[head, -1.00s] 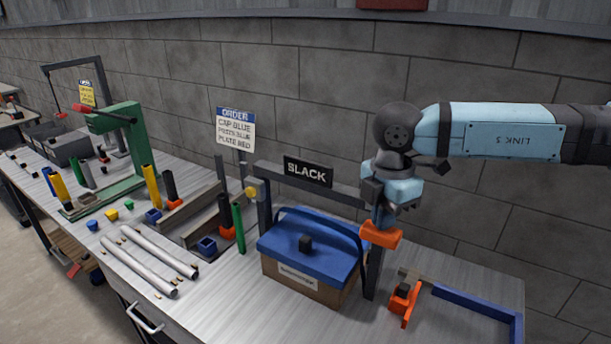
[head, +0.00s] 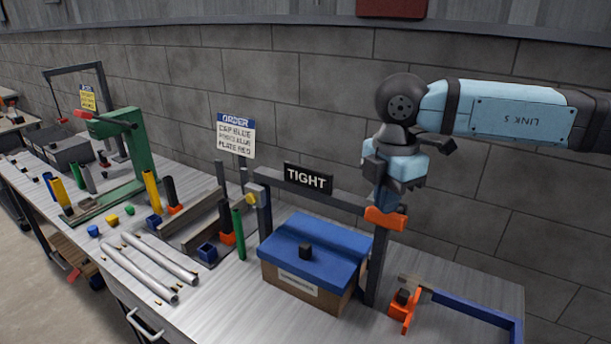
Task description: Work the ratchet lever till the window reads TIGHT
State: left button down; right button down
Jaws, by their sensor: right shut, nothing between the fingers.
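The window (head: 307,179) on the frame's crossbar reads TIGHT in white on black. An orange piece (head: 385,218) shows by the upper part of the dark right post (head: 377,262); it looks like the ratchet lever, though I cannot be sure. My right gripper (head: 387,203) points down just above this piece and is shut, with nothing between its fingers. I cannot tell whether it touches the piece. A brown box (head: 305,288) with a blue lid (head: 335,247) sits under the crossbar. My left gripper is not in view.
An orange fixture (head: 403,312) and a blue L-shaped bar (head: 470,307) lie right of the post. Left are grey tubes (head: 150,270), coloured blocks and a green press (head: 138,150). An order sign (head: 234,138) stands behind. Bare bench (head: 450,268) shows at the right.

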notch_tip(320, 180, up, 7)
jog(key=shift+r+p, duration=0.1)
jog(key=shift+p, duration=0.9)
dwell(0.6)
